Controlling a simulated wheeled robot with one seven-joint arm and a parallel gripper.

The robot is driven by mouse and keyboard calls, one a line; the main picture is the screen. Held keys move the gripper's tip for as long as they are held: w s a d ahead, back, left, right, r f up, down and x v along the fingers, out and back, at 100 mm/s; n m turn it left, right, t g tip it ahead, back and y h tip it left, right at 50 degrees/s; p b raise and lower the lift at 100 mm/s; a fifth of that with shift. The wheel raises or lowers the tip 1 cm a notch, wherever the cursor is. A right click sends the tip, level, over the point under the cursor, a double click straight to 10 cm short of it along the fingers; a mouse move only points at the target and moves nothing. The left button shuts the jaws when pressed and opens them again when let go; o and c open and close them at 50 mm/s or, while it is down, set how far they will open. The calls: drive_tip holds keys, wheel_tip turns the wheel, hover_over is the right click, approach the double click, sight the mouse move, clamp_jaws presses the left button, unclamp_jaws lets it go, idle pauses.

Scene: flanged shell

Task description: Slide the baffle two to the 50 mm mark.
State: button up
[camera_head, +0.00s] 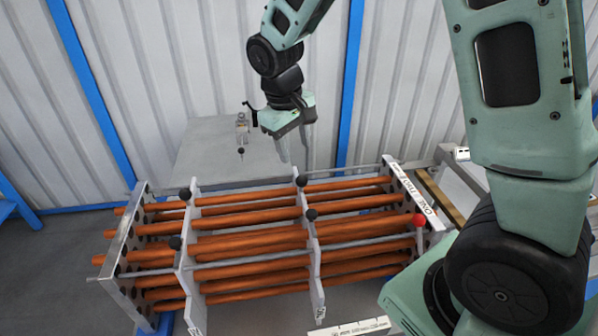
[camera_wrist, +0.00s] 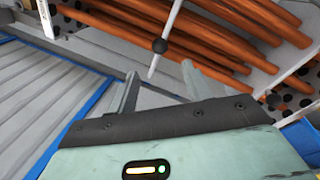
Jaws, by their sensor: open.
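Two upright grey baffle plates stand across the copper tubes in the head view, a left one (camera_head: 187,270) and a middle one (camera_head: 316,268). Their small lower tags are unreadable, so I cannot tell which is baffle two. Black knobs sit at their edges, such as the upper knob (camera_head: 302,180) of the middle plate. My gripper (camera_head: 294,148) is open and empty, above and behind the bundle, apart from the plates. No 50 mm mark is readable.
The copper tubes (camera_head: 250,243) run between a left end plate (camera_head: 122,265) and a lettered right plate (camera_head: 411,191). A red knob (camera_head: 419,220) is near the right plate. A white printed strip (camera_head: 350,328) lies in front. A grey table (camera_head: 205,150) stands behind.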

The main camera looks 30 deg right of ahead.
sight(301, 177)
drive_tip(key=f, duration=0.3)
drive_tip(key=d+f+p, duration=0.1)
drive_tip(key=f, duration=0.3)
drive_tip(key=d+f+p, duration=0.1)
drive_tip(key=f, duration=0.2)
drive_tip(key=shift+w+f, duration=0.15)
drive_tip(key=shift+f, duration=0.05)
